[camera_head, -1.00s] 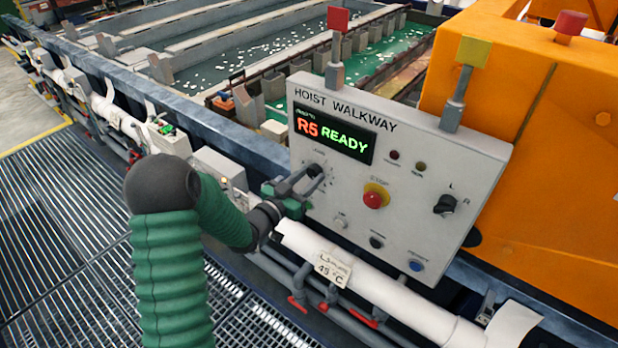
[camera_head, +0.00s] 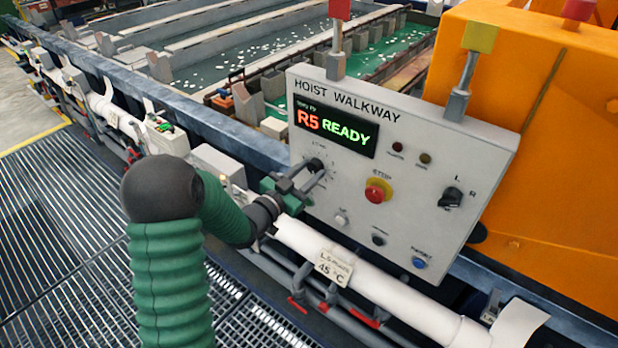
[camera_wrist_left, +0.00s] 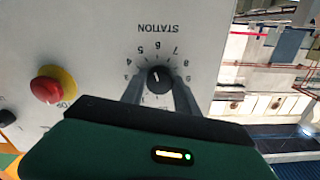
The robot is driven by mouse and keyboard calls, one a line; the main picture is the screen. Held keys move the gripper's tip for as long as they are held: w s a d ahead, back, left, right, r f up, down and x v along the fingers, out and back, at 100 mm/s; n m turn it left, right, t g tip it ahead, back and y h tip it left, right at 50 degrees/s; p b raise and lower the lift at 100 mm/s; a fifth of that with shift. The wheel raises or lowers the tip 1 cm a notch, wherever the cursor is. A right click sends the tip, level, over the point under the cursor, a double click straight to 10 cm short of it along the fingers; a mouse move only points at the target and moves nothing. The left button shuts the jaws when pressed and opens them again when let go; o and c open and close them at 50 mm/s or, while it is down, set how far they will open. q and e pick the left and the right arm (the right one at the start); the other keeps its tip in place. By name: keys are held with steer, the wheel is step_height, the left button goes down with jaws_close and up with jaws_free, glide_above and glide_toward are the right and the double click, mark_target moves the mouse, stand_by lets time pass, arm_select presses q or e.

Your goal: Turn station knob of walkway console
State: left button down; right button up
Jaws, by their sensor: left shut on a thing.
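The walkway console (camera_head: 345,205) is a pale panel headed "HOIST WALKWAY". Its dark display (camera_head: 335,126) reads "R5 READY". The black station knob (camera_head: 316,164) is at the console's left, below the display. In the left wrist view the station knob (camera_wrist_left: 159,79) sits inside a numbered dial, with "STATION" upside down above it. My left gripper (camera_head: 311,174) reaches in from the left and is shut on the knob; in the left wrist view its fingers (camera_wrist_left: 160,86) lie on either side of it. My right gripper is not in view.
A red stop button (camera_head: 376,193) on a yellow collar and an L/R selector (camera_head: 450,197) are right of the knob. Small buttons line the panel's lower part. A white pipe (camera_head: 390,287) runs below the console. An orange machine (camera_head: 570,150) stands at the right.

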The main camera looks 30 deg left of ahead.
arm_select(q)
steer(key=m+b, duration=0.2)
steer(key=b, duration=0.1)
steer(key=shift+f+m, duration=0.3)
steer(key=shift+r+m+b, duration=0.15)
steer(key=shift+m+b, duration=0.35)
steer(key=c, duration=0.9)
jaws_free()
steer(key=shift+a, duration=0.1)
steer(key=shift+r, duration=0.1)
